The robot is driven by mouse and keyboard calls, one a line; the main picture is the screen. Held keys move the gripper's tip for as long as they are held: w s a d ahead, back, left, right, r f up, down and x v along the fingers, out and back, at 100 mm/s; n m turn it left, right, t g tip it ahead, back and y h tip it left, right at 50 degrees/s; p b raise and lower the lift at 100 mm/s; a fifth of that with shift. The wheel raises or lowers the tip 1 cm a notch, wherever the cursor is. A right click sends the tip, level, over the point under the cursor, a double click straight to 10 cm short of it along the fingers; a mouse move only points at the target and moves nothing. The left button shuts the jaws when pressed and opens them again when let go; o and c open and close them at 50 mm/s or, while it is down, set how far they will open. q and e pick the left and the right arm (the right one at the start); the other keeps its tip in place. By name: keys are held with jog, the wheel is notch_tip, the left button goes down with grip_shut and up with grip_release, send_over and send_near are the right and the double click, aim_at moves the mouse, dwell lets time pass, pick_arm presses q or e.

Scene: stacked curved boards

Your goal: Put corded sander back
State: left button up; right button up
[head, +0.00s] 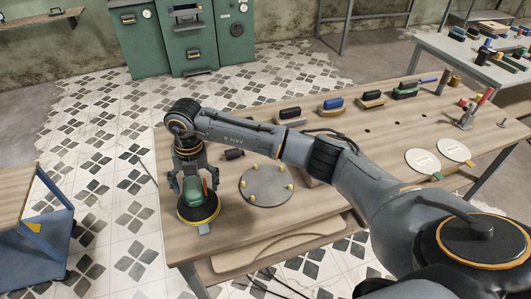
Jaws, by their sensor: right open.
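The corded sander (196,203), green with an orange part and a black, yellow-rimmed round pad, sits at the left front corner of the wooden table (220,240). My right gripper (193,186) points down over it, open, with its fingers around the upper body. I cannot tell whether the fingers touch it. My left gripper is not in view. A round grey plate (264,187) with several yellow pegs lies just right of the sander. The sander's cord is not clear; thin dark lines show below the table's front edge.
Several sanding blocks (332,104) line the back of the table. Two white discs (422,161) lie at the right, near a holder with colored handles (467,115). A curved board (270,249) lies on the shelf below. A blue cart (38,240) stands at left.

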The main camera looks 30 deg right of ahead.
notch_tip(320, 180, up, 12)
jog(key=shift+s+d, duration=0.2)
jog(key=shift+d, duration=0.25)
jog(key=shift+f, duration=0.15)
